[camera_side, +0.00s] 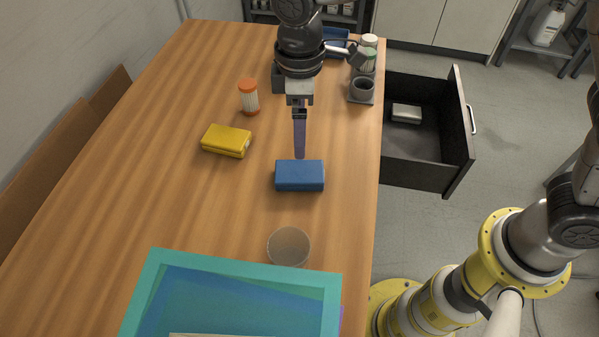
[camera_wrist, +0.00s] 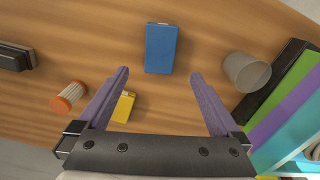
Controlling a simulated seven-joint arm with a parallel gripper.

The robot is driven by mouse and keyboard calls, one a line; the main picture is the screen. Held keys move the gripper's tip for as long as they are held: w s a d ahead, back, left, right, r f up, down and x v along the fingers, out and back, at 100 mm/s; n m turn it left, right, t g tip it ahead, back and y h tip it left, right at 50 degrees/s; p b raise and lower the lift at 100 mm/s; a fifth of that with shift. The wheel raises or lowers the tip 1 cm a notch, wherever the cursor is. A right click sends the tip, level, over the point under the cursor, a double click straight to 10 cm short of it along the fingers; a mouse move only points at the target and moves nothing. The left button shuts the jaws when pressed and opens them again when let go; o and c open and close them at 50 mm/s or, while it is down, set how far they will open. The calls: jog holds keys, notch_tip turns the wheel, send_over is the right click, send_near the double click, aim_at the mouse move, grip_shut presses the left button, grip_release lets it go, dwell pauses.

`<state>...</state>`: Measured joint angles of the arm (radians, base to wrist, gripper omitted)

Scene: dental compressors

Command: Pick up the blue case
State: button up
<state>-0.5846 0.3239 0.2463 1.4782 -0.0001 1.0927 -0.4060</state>
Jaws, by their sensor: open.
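The blue case (camera_side: 299,176) lies flat on the wooden table, near its right edge in the side view. It also shows in the wrist view (camera_wrist: 161,48), at the top centre, beyond the fingertips and between their lines. My gripper (camera_side: 299,157) is above the table, just behind the blue case in the side view, pointing down. In the wrist view my gripper (camera_wrist: 159,72) has its two purple fingers spread wide with nothing between them. Whether the fingertips are level with the case is hard to tell.
A cup (camera_side: 289,247) and a teal tray (camera_side: 150,285) are at the front. An open drawer (camera_side: 425,178) juts out at the right. Table around the blue case is clear.

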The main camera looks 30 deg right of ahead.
aim_at(299, 170)
notch_tip(299, 170, down, 13)
jog(key=shift+r, duration=0.1)
dwell(0.5)
jog(key=shift+c, duration=0.3)
jog(key=c, duration=1.2)
jog(key=shift+c, duration=0.2)
jog(key=shift+r, duration=0.2)
